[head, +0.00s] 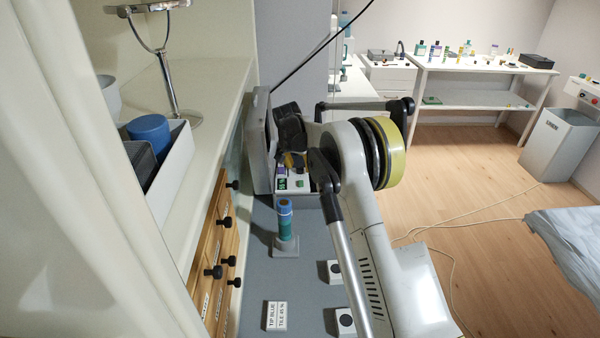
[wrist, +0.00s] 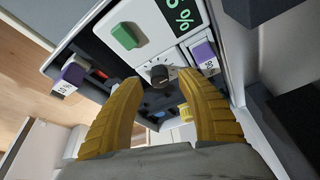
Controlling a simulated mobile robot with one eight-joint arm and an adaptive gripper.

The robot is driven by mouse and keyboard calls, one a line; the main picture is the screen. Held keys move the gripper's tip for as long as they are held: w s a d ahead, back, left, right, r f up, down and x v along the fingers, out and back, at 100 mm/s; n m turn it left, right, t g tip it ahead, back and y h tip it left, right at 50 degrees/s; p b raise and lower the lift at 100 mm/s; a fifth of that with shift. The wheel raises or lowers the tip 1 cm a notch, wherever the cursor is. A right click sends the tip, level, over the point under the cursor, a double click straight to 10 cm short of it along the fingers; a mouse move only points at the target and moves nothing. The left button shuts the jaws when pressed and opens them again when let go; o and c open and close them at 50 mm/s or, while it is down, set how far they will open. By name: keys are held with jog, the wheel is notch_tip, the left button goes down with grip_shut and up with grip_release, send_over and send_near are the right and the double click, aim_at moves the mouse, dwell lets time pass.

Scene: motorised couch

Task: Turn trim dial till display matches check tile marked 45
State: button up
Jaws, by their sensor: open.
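The trim dial, a small black knob (wrist: 160,76) with tick marks around it, sits on the white panel (wrist: 155,45) in the wrist view. My gripper (wrist: 158,83) is open, its yellow fingers on either side of the dial, with gaps showing. Whether the tips reach the knob's depth is unclear. The display (wrist: 180,14) shows green digits ending in "%", cut off at the frame's top; in the head view the display (head: 283,184) is too small to read.
The panel carries a green switch (wrist: 125,37) and purple-topped labelled parts (wrist: 207,57). A blue-teal cylinder on a stand (head: 285,228) and button-like blocks (head: 333,270) stand on the grey top. Wooden drawers (head: 215,260) with black knobs border the left.

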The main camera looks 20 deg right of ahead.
jog(key=shift+x, duration=0.75)
grip_shut()
jog(key=shift+s+n, duration=0.1)
jog(key=shift+n, duration=0.2)
jog(key=n+y+p, duration=0.1)
jog(key=n, duration=0.1)
jog(key=n+y+p, duration=0.1)
jog(key=n, duration=0.2)
jog(key=shift+d+r+t, duration=0.1)
jog(key=shift+t, duration=0.3)
jog(key=n+y+p, duration=0.1)
jog(key=n+y, duration=0.1)
jog(key=n, duration=0.4)
